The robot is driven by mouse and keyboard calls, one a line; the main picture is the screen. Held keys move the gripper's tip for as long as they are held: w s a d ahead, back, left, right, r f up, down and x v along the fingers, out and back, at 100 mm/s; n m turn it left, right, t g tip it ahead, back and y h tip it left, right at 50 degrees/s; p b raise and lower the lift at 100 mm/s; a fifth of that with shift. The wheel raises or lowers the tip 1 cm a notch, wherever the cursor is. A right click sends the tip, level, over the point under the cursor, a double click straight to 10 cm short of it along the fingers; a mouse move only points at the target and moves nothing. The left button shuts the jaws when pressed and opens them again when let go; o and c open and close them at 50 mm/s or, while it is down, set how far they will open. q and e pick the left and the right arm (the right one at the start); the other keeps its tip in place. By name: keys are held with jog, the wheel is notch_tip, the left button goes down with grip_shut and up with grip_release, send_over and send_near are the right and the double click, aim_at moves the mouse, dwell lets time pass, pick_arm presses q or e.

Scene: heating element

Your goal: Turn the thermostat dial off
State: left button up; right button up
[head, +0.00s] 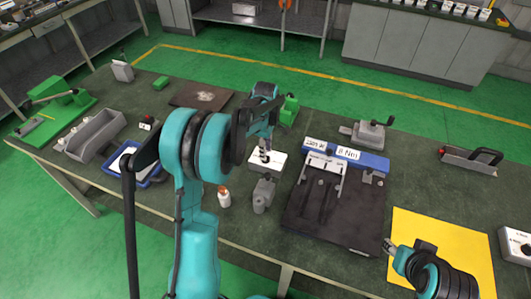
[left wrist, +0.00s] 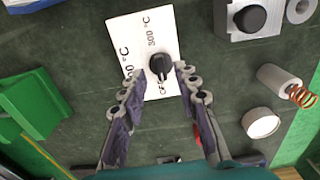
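The thermostat is a white plate (left wrist: 122,40) on the dark table with a black dial (left wrist: 160,66). Its lettering shows "300 °C", another °C mark and what looks like "OFF". The dial's narrow end lies toward the "OFF" lettering in the left wrist view. In the head view the white plate (head: 277,160) is partly hidden by my left gripper (head: 265,153) above it. In the left wrist view my left gripper (left wrist: 161,73) is open, one fingertip on each side of the dial, with gaps visible.
A grey block with a black knob (left wrist: 249,18) stands near the plate, along with a small bottle (head: 224,197) and a grey fixture (head: 263,195). A dark press plate (head: 304,215) lies to the right. The yellow mat (head: 428,222) is mostly clear.

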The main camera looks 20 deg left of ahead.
pick_arm(q)
notch_tip(320, 180, up, 10)
dwell(0.3)
dwell(0.3)
